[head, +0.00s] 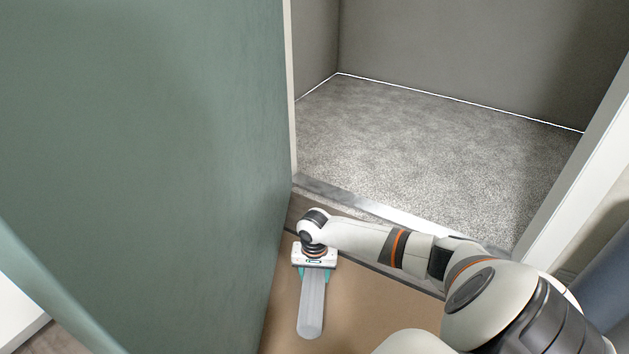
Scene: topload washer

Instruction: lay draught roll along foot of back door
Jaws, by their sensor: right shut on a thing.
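The draught roll (312,306) is a pale grey cylinder low in the centre of the head view, close to the bottom edge of the green door (150,150). My right gripper (314,272) is shut on the roll at its far end, with teal fingers on either side of it. The roll points from the gripper toward the bottom of the picture, roughly along the door's lower edge. I cannot tell whether it touches the floor or the door. The door stands open on the left. My left gripper is not in view.
A metal threshold strip (370,210) crosses the doorway behind my right arm. Beyond it is a grey speckled floor (430,150), empty, between grey walls. A tan mat or floor area (375,315) lies under the roll. A white door frame (585,160) stands at right.

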